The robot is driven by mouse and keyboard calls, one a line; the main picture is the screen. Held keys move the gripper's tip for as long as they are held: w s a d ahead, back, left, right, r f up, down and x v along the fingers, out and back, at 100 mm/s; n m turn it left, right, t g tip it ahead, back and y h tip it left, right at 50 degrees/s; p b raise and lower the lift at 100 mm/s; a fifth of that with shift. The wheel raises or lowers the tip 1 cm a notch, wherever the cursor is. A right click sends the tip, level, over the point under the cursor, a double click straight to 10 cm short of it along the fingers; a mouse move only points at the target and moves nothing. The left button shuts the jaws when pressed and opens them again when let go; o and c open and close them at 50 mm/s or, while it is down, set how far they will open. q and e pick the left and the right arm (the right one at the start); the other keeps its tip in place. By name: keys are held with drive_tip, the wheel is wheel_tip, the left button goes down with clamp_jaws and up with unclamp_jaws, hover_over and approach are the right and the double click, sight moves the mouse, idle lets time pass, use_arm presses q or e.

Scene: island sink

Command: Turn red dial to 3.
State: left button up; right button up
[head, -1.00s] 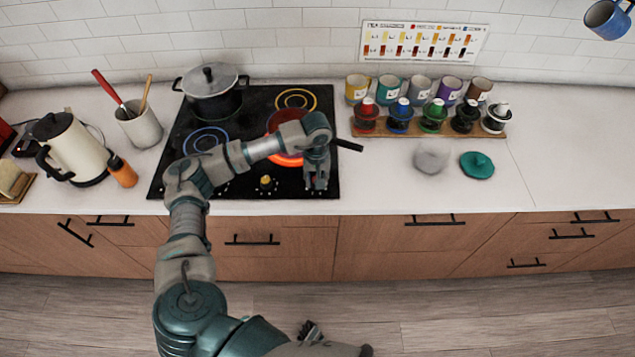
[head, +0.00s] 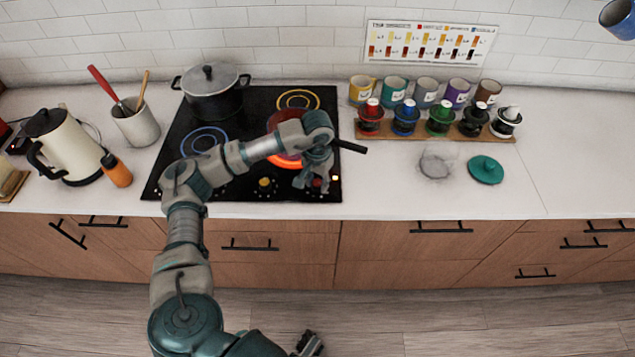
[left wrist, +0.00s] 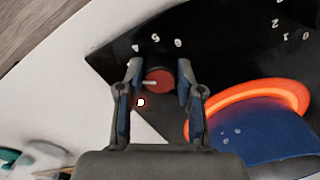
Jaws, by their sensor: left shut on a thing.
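The red dial (head: 317,183) is at the front right of the black cooktop (head: 180,180), partly hidden by my left gripper in the head view. In the left wrist view the red dial (left wrist: 160,82) sits between the two fingertips of my left gripper (left wrist: 158,78), which is shut on it. A pale line on the dial's face points to the picture's left. White digits are printed around it; the setting is unclear. My left gripper (head: 311,180) points down at the cooktop. A dark part at the bottom edge appears to be my right gripper (head: 308,344); its jaws are unclear.
The front right burner (left wrist: 285,97) glows orange under a pan, largely hidden by my left arm in the head view. A dark handle (head: 348,146) sticks out right. A lidded pot (head: 212,95) stands at the back left. Counter right of the cooktop is partly clear.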

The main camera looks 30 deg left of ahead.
sight(317, 181)
use_arm(q)
drive_tip(key=shift+w, duration=0.1)
drive_tip(key=o, duration=1.2)
drive_tip(key=shift+w, duration=0.1)
drive_tip(key=shift+c, duration=0.2)
drive_tip(key=shift+a+f, duration=0.1)
drive_tip(key=shift+r, duration=0.2)
wheel_tip(317, 181, up, 12)
drive_tip(key=shift+f, duration=0.25)
drive_tip(key=shift+a+f, duration=0.1)
